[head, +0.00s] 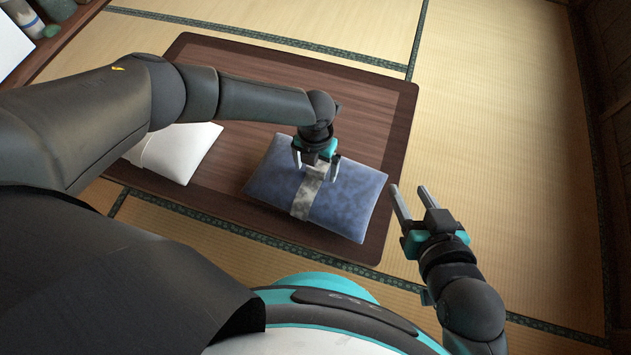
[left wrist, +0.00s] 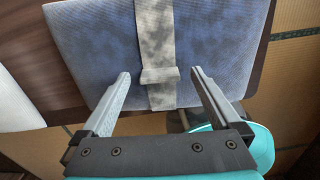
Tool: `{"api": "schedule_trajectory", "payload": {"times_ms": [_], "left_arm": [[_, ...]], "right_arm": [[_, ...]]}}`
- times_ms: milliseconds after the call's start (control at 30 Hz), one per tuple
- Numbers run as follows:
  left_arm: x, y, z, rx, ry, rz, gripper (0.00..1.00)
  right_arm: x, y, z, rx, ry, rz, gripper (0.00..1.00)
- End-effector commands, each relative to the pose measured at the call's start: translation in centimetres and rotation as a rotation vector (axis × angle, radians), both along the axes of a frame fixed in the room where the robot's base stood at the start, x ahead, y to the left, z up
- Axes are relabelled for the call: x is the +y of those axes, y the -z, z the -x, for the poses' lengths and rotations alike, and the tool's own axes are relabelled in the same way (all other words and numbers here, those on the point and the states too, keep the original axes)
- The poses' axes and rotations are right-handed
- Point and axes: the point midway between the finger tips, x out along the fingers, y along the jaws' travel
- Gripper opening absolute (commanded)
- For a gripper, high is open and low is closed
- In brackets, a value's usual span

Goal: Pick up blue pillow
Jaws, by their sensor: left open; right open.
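The blue pillow (head: 345,205) lies flat on the low dark wooden table, with a grey mottled band around its middle. My left gripper (head: 314,172) is open above the pillow, its fingers on either side of the band. In the left wrist view the pillow (left wrist: 90,45) fills the upper part, and the band (left wrist: 158,50) runs between the two open fingers of my left gripper (left wrist: 160,85). A raised fold of the band shows between the fingertips. I cannot tell whether the fingertips touch the pillow. My right gripper (head: 411,202) is open and empty, right of the table.
The low wooden table (head: 365,110) stands on tatami (head: 500,130). A white pillow (head: 182,150) lies on it to the left, partly behind my left arm. Shelves with small items (head: 45,25) are at the upper left. A dark wooden wall is at the right. The tatami on the right is clear.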

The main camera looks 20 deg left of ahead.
Motion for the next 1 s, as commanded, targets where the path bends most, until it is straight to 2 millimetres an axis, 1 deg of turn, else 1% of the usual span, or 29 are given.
{"api": "schedule_trajectory", "payload": {"times_ms": [233, 267, 1000], "left_arm": [[0.0, 0.04, 0.02, 0.0, 0.0, 0.0, 0.97], [0.0, 0.03, 0.02, 0.0, 0.0, 0.0, 0.95], [0.02, 0.02, 0.01, 0.0, 0.0, 0.0, 0.12]], "right_arm": [[0.05, -0.01, 0.01, -0.003, 0.0, -0.002, 0.5], [0.05, -0.01, 0.01, -0.003, 0.0, -0.002, 0.5], [0.05, 0.04, 0.03, -0.001, -0.001, -0.001, 0.5]]}}
